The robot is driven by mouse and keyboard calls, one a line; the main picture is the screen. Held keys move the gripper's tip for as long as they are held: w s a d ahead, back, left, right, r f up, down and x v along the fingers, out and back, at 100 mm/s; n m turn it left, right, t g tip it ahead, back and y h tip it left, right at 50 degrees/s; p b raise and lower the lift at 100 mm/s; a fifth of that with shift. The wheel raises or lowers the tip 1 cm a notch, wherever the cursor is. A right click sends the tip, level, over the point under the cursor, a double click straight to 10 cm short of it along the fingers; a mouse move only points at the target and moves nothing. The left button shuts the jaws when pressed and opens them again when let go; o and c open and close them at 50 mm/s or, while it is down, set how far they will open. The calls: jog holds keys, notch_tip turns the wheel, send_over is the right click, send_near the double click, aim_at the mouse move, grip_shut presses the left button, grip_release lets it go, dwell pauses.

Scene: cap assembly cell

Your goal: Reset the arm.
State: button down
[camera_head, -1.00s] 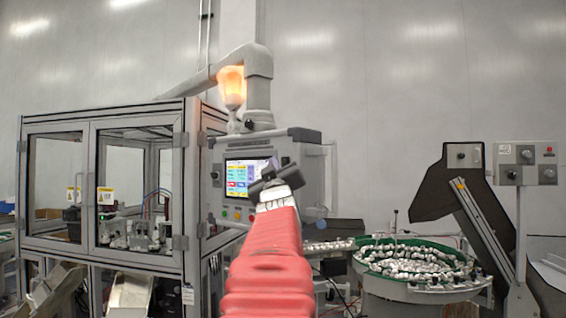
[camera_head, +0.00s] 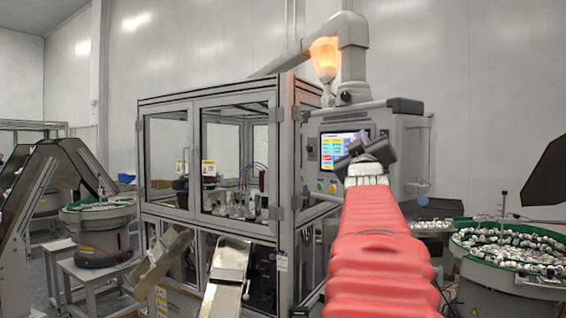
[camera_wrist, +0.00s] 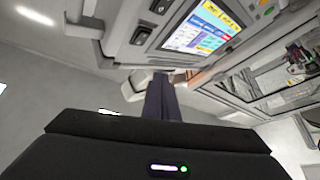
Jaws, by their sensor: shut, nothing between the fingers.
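My arm, in a red ribbed sleeve, reaches up and forward from the bottom right of the head view. My gripper (camera_head: 366,149) is at its end, dark and raised in front of the control panel's screen (camera_head: 338,149). In the wrist view my gripper (camera_wrist: 161,84) shows its dark fingers together, with nothing between them. The lit screen also shows in the wrist view (camera_wrist: 203,27), tilted and beyond the fingers. The distance from the fingers to the panel is hard to tell.
A framed glass cabinet (camera_head: 210,104) stands left of my arm, with metal chutes (camera_head: 228,262) below it. A green-rimmed bowl of small parts (camera_head: 520,243) stands at the right. Another feeder bowl (camera_head: 100,212) stands at the far left. A lit orange lamp (camera_head: 325,55) hangs above the panel.

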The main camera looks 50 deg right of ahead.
jog(key=w+a+f+n+t+y, duration=0.1)
jog(key=w+a+f+n+y, duration=0.1)
jog(key=w+a+f+y, duration=0.65)
jog(key=w+a+f+n+t+y, duration=0.1)
jog(key=w+a+f+y, duration=0.2)
jog(key=w+a+f, duration=0.95)
jog(key=s+a+f+n+g+y, duration=0.1)
jog(key=s+a+f+y, duration=0.25)
jog(key=a+f, duration=0.6)
jog(key=s+a+f+n+g+y, duration=0.15)
jog(key=s+a+f, duration=0.35)
jog(key=a, duration=0.7)
jog(key=s+a+f+n+g+y, duration=0.1)
jog(key=s+a+f+g+y, duration=0.3)
jog(key=s+a+f, duration=0.8)
notch_tip(320, 180, down, 3)
jog(key=a, duration=0.2)
jog(key=shift+a+f, duration=0.2)
jog(key=shift+a, duration=0.15)
